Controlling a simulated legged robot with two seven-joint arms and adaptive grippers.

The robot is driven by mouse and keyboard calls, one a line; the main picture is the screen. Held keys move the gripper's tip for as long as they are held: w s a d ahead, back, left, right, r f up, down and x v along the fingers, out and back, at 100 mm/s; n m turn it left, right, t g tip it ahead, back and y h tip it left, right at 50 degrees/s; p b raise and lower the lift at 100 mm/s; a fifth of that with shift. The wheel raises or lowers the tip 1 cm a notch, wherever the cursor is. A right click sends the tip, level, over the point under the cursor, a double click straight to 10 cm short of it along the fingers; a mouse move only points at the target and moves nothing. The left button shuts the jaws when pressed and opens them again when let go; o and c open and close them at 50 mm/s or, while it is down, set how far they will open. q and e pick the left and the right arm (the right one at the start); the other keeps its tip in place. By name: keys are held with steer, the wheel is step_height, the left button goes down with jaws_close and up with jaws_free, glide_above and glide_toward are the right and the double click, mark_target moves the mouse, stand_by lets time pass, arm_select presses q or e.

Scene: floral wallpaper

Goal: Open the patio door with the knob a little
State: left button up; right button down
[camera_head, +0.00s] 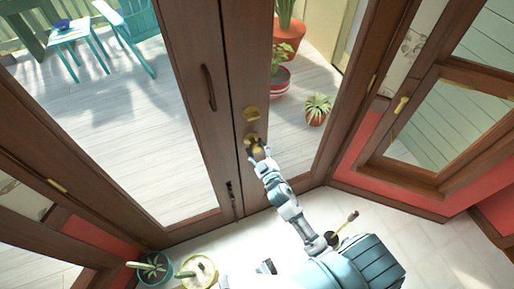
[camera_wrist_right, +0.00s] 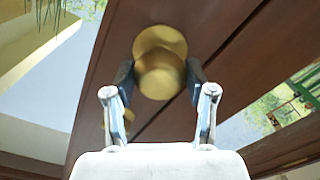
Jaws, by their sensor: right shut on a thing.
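The patio door (camera_head: 240,60) is a dark brown wood-framed glass door, and its leaves look closed. Another brass piece is partly hidden behind the left finger there. A small dark part at the bottom of the head view looks like my left gripper (camera_head: 266,267); its opening is unclear.
A dark pull handle (camera_head: 209,87) is on the left leaf. Potted cacti (camera_head: 153,267) stand on the floor at lower left. Through the glass are a deck (camera_head: 130,110), a teal chair (camera_head: 135,25) and potted plants (camera_head: 317,108). A window (camera_head: 440,130) is at right.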

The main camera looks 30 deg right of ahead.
steer(key=n, duration=0.1)
steer(key=n+p, duration=0.1)
steer(key=shift+f+n, duration=0.25)
steer(key=shift+n, duration=0.15)
arm_select(q)
steer(key=shift+s+a+f+p, duration=0.15)
steer(key=shift+s+f, duration=0.3)
steer(key=shift+s, duration=0.35)
steer(key=shift+s+a+f+p, duration=0.15)
steer(key=shift+s+f, duration=0.3)
steer(key=shift+s, duration=0.35)
steer(key=shift+s+a+f+p, duration=0.15)
steer(key=shift+s+f, duration=0.3)
steer(key=shift+s, duration=0.35)
arm_select(e)
steer(key=shift+d+n, duration=0.1)
steer(key=shift+n, duration=1.5)
steer(key=shift+s, duration=0.1)
